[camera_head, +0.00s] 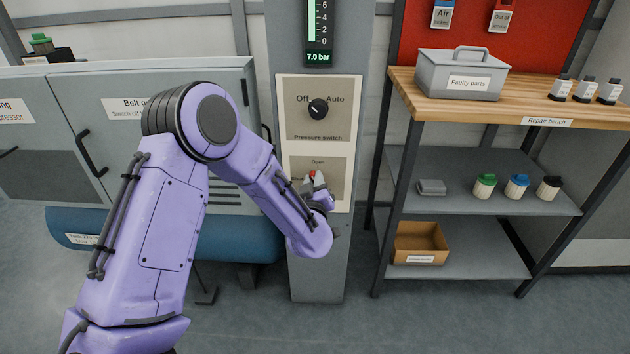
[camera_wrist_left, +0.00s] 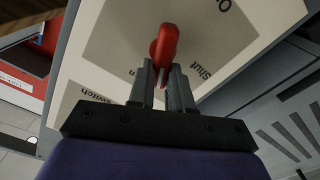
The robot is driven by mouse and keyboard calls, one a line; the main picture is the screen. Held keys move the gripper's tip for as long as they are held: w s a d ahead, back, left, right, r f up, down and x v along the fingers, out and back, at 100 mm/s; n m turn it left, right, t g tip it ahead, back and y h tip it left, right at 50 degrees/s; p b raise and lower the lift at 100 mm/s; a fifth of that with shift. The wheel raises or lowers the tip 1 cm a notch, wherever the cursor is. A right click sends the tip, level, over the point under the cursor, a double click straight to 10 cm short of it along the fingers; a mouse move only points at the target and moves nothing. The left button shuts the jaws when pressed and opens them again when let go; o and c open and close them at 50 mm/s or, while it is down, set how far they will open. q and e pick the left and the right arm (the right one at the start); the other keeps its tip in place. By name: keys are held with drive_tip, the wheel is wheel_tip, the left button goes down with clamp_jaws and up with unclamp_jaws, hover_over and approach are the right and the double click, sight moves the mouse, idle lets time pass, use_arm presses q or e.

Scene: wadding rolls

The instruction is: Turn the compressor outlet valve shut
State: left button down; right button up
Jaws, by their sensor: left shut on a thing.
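The red valve handle (camera_head: 312,174) sits on the lower beige plate (camera_head: 338,178) of the grey column, below the word "Open"; a word to its left is partly covered. My left gripper (camera_head: 315,182) reaches in from below right and is shut on the handle. In the left wrist view the red handle (camera_wrist_left: 164,45) stands between the two grey fingertips (camera_wrist_left: 163,75), with the word "Shut" to its right. The gripper hides part of the plate, and I cannot tell the handle's exact angle. My right gripper is in neither view.
Above the valve is a black pressure switch knob (camera_head: 318,109), and a gauge display (camera_head: 319,58) reads 7.0 bar. A grey compressor cabinet (camera_head: 80,90) stands left, over a blue tank (camera_head: 75,228). A repair bench (camera_head: 480,92) with shelves stands close on the right.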

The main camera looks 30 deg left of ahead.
use_arm(q)
drive_tip(key=n, duration=0.2)
drive_tip(key=shift+s+a+f+n, duration=0.15)
drive_tip(key=shift+f+n, duration=0.05)
drive_tip(key=shift+n, duration=0.2)
drive_tip(key=n+b, duration=0.1)
drive_tip(key=n, duration=0.3)
drive_tip(key=f+n+b, duration=0.1)
drive_tip(key=n, duration=0.4)
drive_tip(key=shift+s+a+f+n, duration=0.2)
drive_tip(key=shift+n, duration=0.1)
drive_tip(key=c, duration=1)
unclamp_jaws()
drive_tip(key=shift+c, duration=0.2)
drive_tip(key=shift+r, duration=0.1)
drive_tip(key=v, duration=1)
drive_tip(key=shift+s, duration=0.25)
drive_tip(key=shift+d, duration=0.1)
